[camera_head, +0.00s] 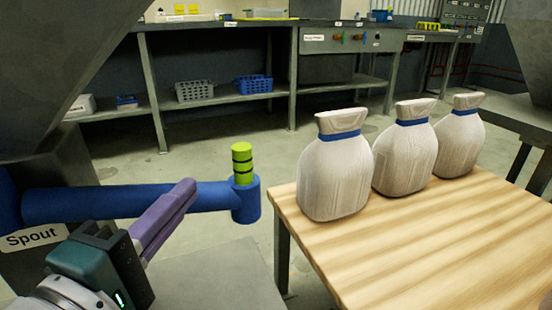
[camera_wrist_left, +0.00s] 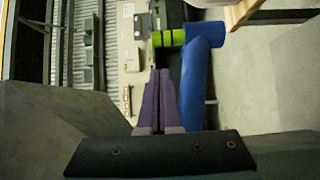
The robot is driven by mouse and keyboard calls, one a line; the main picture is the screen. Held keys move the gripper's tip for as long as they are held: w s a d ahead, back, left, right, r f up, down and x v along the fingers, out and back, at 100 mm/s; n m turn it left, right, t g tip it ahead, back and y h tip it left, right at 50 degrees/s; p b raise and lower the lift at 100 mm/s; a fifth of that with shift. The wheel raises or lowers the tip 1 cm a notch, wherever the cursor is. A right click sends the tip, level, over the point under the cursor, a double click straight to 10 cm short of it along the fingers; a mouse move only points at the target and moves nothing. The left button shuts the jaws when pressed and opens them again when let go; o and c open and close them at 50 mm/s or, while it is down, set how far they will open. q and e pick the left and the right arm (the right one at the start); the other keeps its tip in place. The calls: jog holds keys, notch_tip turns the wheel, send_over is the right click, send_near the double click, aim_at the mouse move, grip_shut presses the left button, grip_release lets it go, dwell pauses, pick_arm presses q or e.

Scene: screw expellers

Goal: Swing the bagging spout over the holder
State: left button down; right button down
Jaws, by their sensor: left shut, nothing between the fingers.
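The bagging spout (camera_head: 110,202) is a blue pipe running right from a grey block with a "Spout" label (camera_head: 33,238). Its right end is a wider blue collar with an upright green handle (camera_head: 242,163) with black bands. The pipe (camera_wrist_left: 198,75) and handle (camera_wrist_left: 170,38) also show in the left wrist view. My left gripper (camera_head: 190,188) has purple fingers, shut and empty. In the head view they cross in front of the pipe, short of the handle. In the wrist view the fingertips (camera_wrist_left: 161,72) lie alongside the pipe; contact is unclear. I cannot make out the holder.
A wooden table (camera_head: 440,255) on the right bears three tied white sacks (camera_head: 335,170), (camera_head: 405,155), (camera_head: 460,140). Its left edge is close to the spout's end. A workbench (camera_head: 215,104) with baskets stands at the back. Open floor lies between.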

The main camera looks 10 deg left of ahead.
aim_at(221, 183)
pick_arm(q)
jog(key=shift+s+a+f, duration=0.1)
jog(key=shift+a+f, duration=0.05)
jog(key=shift+f, duration=0.05)
jog(key=w, duration=0.3)
jog(key=w+b, duration=0.1)
jog(key=w, duration=0.6)
jog(key=shift+d+b, duration=0.3)
jog(key=shift+d, duration=0.1)
